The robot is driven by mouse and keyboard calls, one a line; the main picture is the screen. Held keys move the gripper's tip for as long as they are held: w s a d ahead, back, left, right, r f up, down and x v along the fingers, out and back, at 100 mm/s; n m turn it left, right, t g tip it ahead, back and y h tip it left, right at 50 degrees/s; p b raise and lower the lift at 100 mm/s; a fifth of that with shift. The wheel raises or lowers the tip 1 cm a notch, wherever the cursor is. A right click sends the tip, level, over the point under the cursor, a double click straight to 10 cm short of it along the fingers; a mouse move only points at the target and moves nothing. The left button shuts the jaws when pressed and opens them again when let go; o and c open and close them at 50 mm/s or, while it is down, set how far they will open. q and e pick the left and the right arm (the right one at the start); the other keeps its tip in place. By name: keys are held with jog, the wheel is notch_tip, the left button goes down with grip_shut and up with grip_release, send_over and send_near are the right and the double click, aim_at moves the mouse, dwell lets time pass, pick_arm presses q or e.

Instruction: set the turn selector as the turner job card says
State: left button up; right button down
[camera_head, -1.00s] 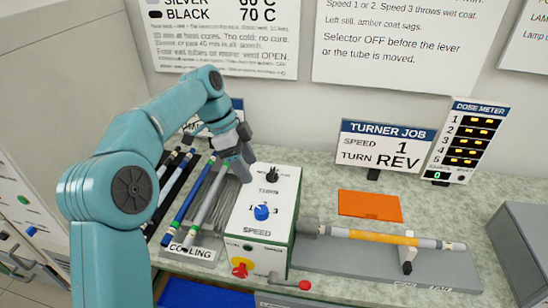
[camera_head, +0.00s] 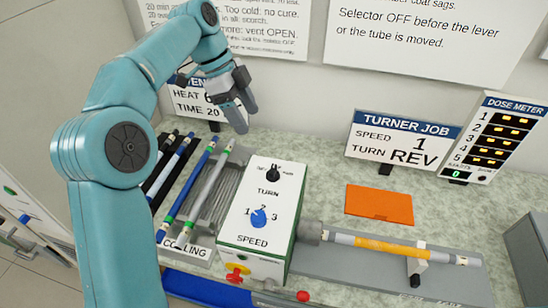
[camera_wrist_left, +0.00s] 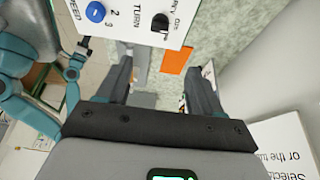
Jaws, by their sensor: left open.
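The turner job card (camera_head: 400,140) reads SPEED 1, TURN REV. The TURN selector is a small black knob (camera_head: 273,173) on the white top of the turner box (camera_head: 245,232). It also shows in the left wrist view (camera_wrist_left: 160,22); its exact setting is too small to tell. The blue SPEED knob (camera_head: 259,217) is in front of it. My left gripper (camera_head: 244,115) is open and empty, raised behind the box, apart from the selector. Its fingers (camera_wrist_left: 160,92) frame bench in the wrist view. My right gripper (camera_wrist_left: 75,68) appears small there, jaws unclear.
A cooling rack (camera_head: 185,250) with several rods stands left of the box. A tube with an orange band (camera_head: 385,246) extends right from it. An orange plate (camera_head: 379,204) lies behind the tube. A dose meter (camera_head: 490,135) stands at right.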

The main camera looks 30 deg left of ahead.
pick_arm(q)
send_near(273, 169)
jog(key=x, duration=0.7)
jog(key=shift+w+d+f, duration=0.1)
jog(key=shift+f, duration=0.05)
jog(key=shift+d+f, duration=0.15)
jog(key=shift+f, duration=0.35)
jog(key=c, duration=1.1)
jog(key=shift+o, duration=0.2)
jog(key=shift+b, duration=0.35)
